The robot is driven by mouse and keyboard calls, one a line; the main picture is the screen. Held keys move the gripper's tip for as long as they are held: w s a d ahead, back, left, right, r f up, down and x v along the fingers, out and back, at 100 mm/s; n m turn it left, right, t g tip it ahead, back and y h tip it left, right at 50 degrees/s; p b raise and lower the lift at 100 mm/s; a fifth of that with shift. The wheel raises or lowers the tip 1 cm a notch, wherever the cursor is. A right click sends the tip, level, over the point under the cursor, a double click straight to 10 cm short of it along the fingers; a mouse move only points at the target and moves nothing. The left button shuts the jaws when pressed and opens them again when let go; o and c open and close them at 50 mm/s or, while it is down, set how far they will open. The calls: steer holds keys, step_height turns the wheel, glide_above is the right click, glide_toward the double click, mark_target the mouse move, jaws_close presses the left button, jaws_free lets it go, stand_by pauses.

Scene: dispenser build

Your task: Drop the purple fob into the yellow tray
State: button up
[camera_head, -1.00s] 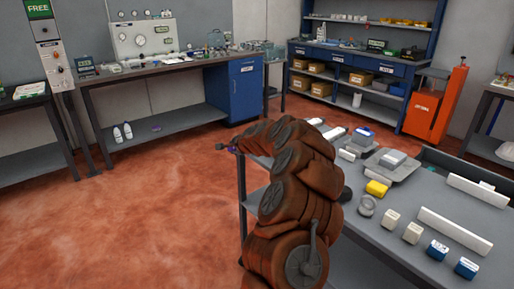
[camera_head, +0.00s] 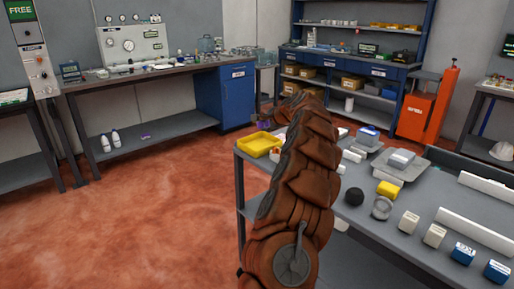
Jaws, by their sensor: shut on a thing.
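The yellow tray (camera_head: 259,143) sits on the left end of the grey table, just left of my arm. My gripper (camera_head: 262,120) is small in the picture, beyond and above the tray, at the far end of my brown arm. It is shut on the purple fob (camera_head: 263,126), which shows as a small purple patch. The arm hides part of the gripper. I cannot tell the exact height of the fob above the table.
A small purple item (camera_head: 146,136) lies on the left bench's lower shelf beside white bottles (camera_head: 111,142). The floor at left is clear.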

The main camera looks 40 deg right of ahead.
steer(key=shift+f+b, duration=2.25)
steer(key=shift+f, duration=0.6)
steer(key=o, duration=0.9)
steer(key=shift+s, duration=0.1)
steer(key=shift+v, duration=6.05)
steer(key=shift+r, duration=0.15)
